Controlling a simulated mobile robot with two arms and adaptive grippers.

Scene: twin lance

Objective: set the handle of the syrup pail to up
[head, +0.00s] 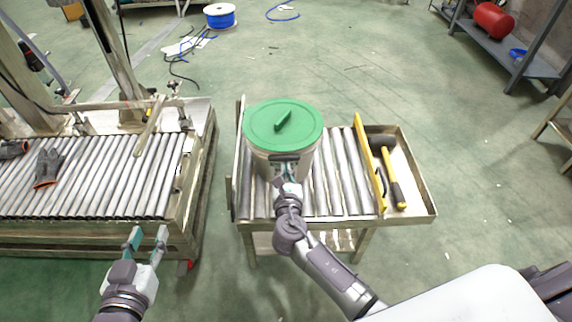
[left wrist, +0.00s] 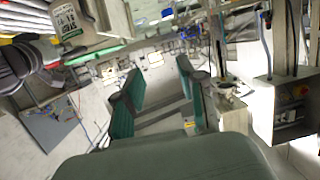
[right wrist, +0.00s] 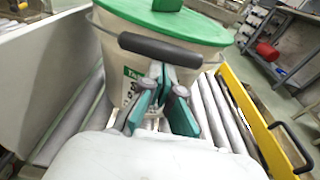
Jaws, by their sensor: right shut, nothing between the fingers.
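The syrup pail (head: 284,143) is pale with a green lid (head: 263,131) and stands upright on a roller cart. Its handle, a dark grip on a wire, lies on the pail's near side below the lid; the dark grip (right wrist: 160,50) shows clearly in the right wrist view, and in the head view (head: 285,157). My right gripper (head: 287,178) is in front of the pail. In the right wrist view its fingertips (right wrist: 159,85) are together just below the grip, with nothing held; contact cannot be told. My left gripper (head: 147,235) is open and empty, away from the pail.
The cart (head: 433,208) has a yellow rail (head: 367,160) and a side tray with a yellow-handled hammer (head: 393,180). A roller conveyor (head: 110,178) with dark gloves (head: 47,168) stands on the left. A narrow floor gap separates them. The floor behind is mostly open.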

